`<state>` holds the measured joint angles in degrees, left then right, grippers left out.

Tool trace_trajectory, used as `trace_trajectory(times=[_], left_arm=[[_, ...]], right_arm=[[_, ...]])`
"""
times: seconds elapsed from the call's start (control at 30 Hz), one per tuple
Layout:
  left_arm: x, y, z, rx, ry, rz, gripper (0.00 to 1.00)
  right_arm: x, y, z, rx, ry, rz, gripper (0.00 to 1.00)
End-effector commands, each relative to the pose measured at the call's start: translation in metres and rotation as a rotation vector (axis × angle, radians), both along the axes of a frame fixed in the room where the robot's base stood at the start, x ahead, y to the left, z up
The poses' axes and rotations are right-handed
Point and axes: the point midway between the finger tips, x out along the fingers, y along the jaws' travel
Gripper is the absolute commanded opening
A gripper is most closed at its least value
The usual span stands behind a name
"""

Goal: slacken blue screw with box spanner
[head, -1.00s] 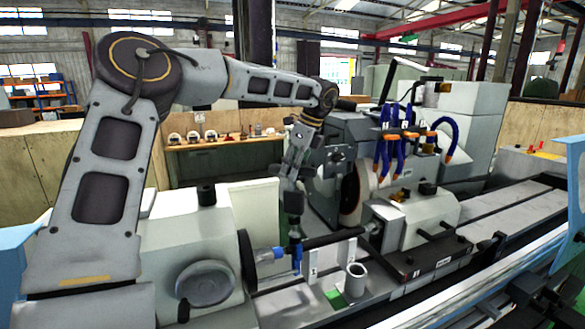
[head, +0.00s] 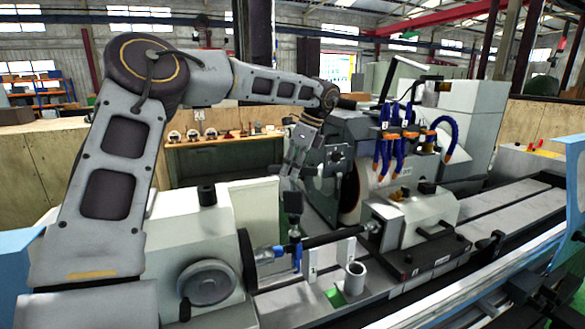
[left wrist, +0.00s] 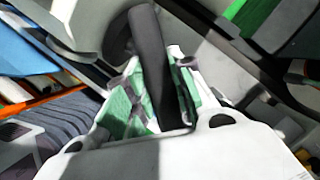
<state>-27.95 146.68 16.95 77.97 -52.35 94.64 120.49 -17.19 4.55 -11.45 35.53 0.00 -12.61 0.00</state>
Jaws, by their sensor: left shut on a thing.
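My left gripper (head: 292,178) reaches down over the grinder bed and is shut on the black handle of the box spanner (head: 293,203). In the left wrist view the dark handle (left wrist: 148,50) lies between the green-and-white finger pads (left wrist: 160,105). The spanner points down, and its lower end is just above or on the blue screw (head: 297,257); I cannot tell whether it is seated. The blue part stands by the left end of the dark horizontal workpiece (head: 335,238). My right gripper is not in view.
Two pale labelled blocks (head: 312,266) and a grey cup (head: 355,279) stand close to the right of the spanner. The headstock with its round handwheel (head: 206,283) is at left. The grinding wheel (head: 349,192) and blue hoses (head: 385,155) are behind.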

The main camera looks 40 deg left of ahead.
Motion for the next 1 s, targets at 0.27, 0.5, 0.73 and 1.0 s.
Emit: trace_trajectory(times=[0.27, 0.5, 0.73, 1.0], left_arm=[[-0.0009, 0.0001, -0.0051, -0.002, 0.008, 0.003, 0.00], [-0.0010, -0.0001, -0.0056, -0.004, 0.005, -0.021, 0.00], [-0.0008, -0.0003, -0.0056, -0.006, 0.001, -0.069, 0.00], [-0.0008, -0.0001, -0.0050, -0.006, 0.001, -0.079, 0.00]], right_arm=[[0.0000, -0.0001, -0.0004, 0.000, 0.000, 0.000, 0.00], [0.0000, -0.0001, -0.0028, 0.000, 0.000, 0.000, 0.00], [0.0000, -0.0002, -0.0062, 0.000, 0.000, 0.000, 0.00], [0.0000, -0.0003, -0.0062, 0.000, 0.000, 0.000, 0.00]])
